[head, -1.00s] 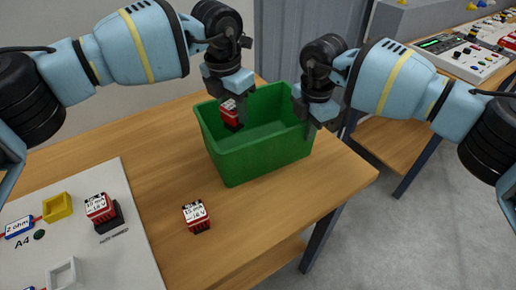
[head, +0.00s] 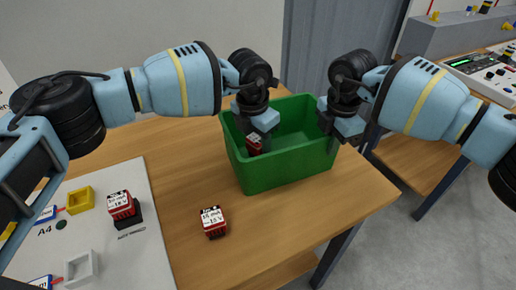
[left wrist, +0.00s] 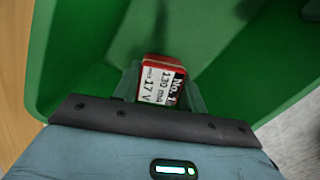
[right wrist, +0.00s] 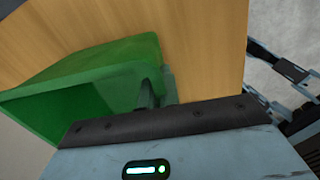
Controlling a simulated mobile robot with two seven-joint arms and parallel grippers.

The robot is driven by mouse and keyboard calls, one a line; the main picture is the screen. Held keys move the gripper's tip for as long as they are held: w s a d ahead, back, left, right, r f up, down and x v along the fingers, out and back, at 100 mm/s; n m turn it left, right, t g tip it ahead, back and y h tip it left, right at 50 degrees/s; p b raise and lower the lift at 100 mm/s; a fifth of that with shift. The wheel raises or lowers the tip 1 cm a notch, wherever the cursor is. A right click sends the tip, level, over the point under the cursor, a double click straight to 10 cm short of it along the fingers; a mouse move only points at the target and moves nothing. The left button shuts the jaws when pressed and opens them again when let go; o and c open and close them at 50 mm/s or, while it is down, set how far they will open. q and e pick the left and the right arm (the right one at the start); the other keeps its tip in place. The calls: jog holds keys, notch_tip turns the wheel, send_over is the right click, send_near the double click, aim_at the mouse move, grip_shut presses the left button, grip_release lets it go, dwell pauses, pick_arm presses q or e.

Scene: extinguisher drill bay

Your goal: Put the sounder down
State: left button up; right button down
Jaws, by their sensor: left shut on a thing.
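The sounder (head: 254,146) is a small red block with a white label, inside the green bin (head: 290,170). My left gripper (head: 258,139) reaches down into the bin from above and is shut on the sounder. The left wrist view shows the sounder (left wrist: 160,82) between the two fingers, its label reading 130 mA and 17 V. Its underside is hidden, so I cannot tell if it touches the bin floor. My right gripper (head: 333,138) is at the bin's right wall. In the right wrist view its fingers (right wrist: 158,92) straddle that wall closely, shut on it.
The bin stands on a wooden table (head: 185,165) near its right edge. A similar red block (head: 213,222) stands on bare table in front. Another red block (head: 121,205) sits in a black holder on a grey board (head: 135,255) at left, beside a yellow tray (head: 80,199).

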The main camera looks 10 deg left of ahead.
aim_at(258, 149)
pick_arm(q)
jog(key=shift+f, duration=1.7)
jog(key=shift+f, duration=0.1)
jog(key=o, duration=1)
jog(key=r, duration=0.8)
jog(key=s+r, duration=0.1)
jog(key=r, duration=0.3)
jog(key=shift+s+a, duration=0.1)
jog(key=shift+a, duration=0.3)
pick_arm(e)
jog(key=c, duration=1.6)
grip_release()
